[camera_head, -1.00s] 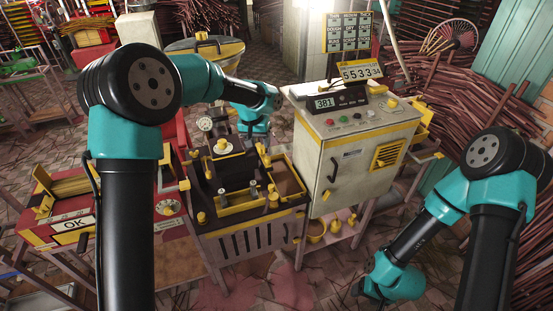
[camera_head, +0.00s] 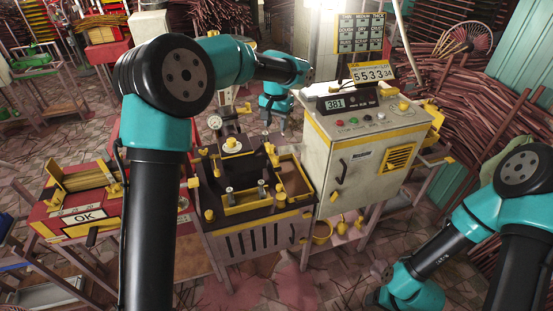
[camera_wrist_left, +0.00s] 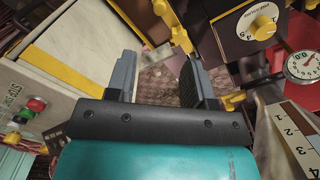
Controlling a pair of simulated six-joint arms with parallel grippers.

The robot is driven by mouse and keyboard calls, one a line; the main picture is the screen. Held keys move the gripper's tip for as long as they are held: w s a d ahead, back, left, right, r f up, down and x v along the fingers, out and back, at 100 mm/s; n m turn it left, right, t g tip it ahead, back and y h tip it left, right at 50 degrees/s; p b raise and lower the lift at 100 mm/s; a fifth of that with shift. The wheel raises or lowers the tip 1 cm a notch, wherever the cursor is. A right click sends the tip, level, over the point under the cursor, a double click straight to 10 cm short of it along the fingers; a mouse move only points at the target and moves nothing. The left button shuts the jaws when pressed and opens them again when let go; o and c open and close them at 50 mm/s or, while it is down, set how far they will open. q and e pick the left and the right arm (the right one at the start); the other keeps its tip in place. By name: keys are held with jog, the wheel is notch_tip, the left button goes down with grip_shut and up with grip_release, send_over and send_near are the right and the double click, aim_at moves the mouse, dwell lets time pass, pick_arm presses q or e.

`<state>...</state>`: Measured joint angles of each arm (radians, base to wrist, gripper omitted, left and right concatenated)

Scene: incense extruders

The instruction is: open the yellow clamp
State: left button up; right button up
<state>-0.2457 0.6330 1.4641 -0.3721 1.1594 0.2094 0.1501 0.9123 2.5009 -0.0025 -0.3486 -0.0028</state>
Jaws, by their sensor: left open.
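The dark extruder press (camera_head: 235,172) with yellow fittings stands at the centre of the head view. A yellow piece that looks like the clamp (camera_head: 272,154) is at its back right edge. In the left wrist view a yellow clamp-like part (camera_wrist_left: 180,38) is near the top, beyond the fingertips. My left gripper (camera_head: 278,128) is behind the press, small and partly hidden in the head view. In the left wrist view it (camera_wrist_left: 157,72) is open, with floor between its fingers, which hold nothing. The right gripper is not visible; only the right arm shows.
A cream control cabinet (camera_head: 368,165) stands close to the right of the press. A pressure gauge (camera_wrist_left: 302,64) and a numbered knob (camera_wrist_left: 262,28) are right of my left fingers. A red box with an OK plate (camera_head: 82,215) is at the left.

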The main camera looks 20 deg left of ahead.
aim_at(276, 158)
pick_arm(q)
notch_tip(276, 158, down, 16)
jog(key=shift+r, duration=0.2)
dwell(0.4)
grip_shut()
dwell(0.3)
